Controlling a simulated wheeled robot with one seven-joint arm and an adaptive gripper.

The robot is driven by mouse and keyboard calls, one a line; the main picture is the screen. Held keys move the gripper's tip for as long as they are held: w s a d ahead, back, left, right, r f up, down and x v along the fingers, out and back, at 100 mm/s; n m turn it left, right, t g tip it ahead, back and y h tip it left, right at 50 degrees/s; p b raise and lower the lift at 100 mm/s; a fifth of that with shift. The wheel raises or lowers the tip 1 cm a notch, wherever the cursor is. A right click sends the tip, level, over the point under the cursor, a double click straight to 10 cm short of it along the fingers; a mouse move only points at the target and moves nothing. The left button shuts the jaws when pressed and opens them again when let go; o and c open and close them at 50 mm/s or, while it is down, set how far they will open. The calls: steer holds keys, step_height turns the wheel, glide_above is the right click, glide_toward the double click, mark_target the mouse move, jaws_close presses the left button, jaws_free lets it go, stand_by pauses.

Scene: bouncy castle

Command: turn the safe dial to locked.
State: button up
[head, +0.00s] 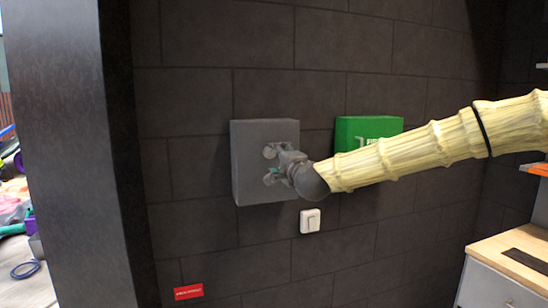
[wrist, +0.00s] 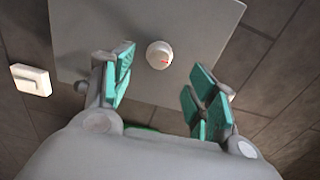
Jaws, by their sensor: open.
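The safe (head: 250,180) is a grey box on the dark tiled wall, in the middle of the head view. Its grey front panel (wrist: 205,30) fills the upper part of the wrist view. The dial (wrist: 158,55) is a small round white knob with a red mark on its right side. My gripper (wrist: 158,85) is open, with its teal finger pads either side of the dial's line and a little short of it. It also shows in front of the safe in the head view (head: 270,165), where it hides the dial. I see no contact with the dial.
A green box (head: 360,127) is on the wall right of the safe, partly behind my arm. A white switch (head: 310,221) is below; it also shows in the wrist view (wrist: 31,80). A red label (head: 188,292) is low on the wall. A wooden-topped counter (head: 510,262) stands at right.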

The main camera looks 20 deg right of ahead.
steer(key=shift+s+d, duration=0.1)
steer(key=shift+s, duration=2.5)
steer(key=s+a+f+n+g, duration=0.3)
steer(key=s+f, duration=0.1)
steer(key=f, duration=1.2)
steer(key=s+a+f+n+g+y, duration=0.1)
steer(key=s+a+f+n+g, duration=0.2)
steer(key=f, duration=1.2)
steer(key=s+a+f+n+g, duration=0.25)
steer(key=s+f, duration=0.25)
steer(key=f, duration=1.1)
steer(key=s+d+f+n+g, duration=0.1)
steer(key=s+f+n+g, duration=0.35)
steer(key=s+f, duration=1.25)
steer(key=s+d+f+n+g, duration=0.1)
steer(key=s+f, duration=0.3)
steer(key=s, duration=0.7)
steer(key=s+d+f+n+g+h, duration=0.1)
steer(key=s+d+f+n+g, duration=0.1)
steer(key=s, duration=0.9)
step_height(320, 180, down, 2)
steer(key=shift+s+f+n+g+h, duration=0.1)
steer(key=shift+s+n+g+h, duration=0.3)
steer(key=shift+g, duration=0.6)
steer(key=shift+w, duration=0.15)
